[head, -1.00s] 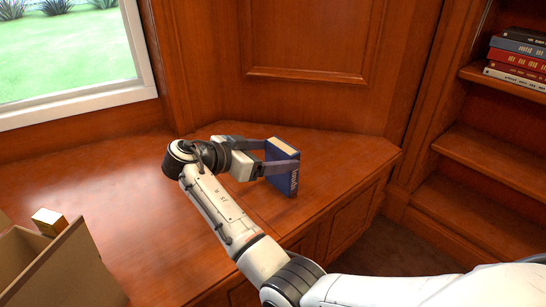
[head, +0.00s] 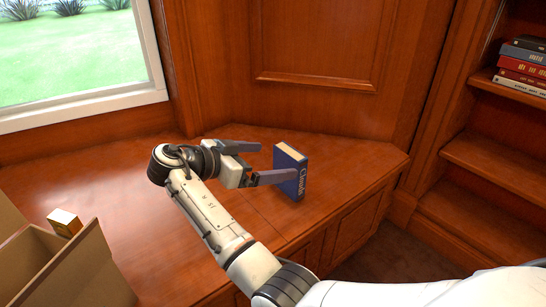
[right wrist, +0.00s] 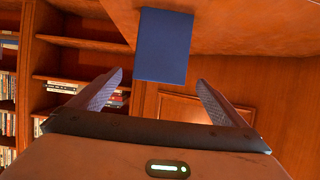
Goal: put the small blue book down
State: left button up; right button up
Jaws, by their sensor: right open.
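The small blue book (head: 290,174) stands upright on the wooden window-seat top (head: 330,148), near its right end. Its pale page edge faces up and lettering shows on its spine. My right gripper (head: 262,163) is open to the left of the book, and its near finger overlaps the book's edge in the head view. In the right wrist view the blue book (right wrist: 163,46) is ahead of the open right gripper (right wrist: 158,92), beyond the fingertips, with nothing between the fingers. My left gripper is not in view.
An open cardboard box (head: 75,268) with a small orange-and-white box (head: 64,222) stands at lower left. Shelves with several stacked books (head: 522,68) are at right. A wood-panelled wall (head: 320,45) rises behind. The seat top between box and gripper is clear.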

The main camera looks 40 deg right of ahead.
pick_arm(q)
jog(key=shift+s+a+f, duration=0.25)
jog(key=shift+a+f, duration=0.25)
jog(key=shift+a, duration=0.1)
pick_arm(e)
jog(key=v, duration=0.3)
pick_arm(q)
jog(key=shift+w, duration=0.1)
pick_arm(e)
jog(key=shift+d, duration=0.1)
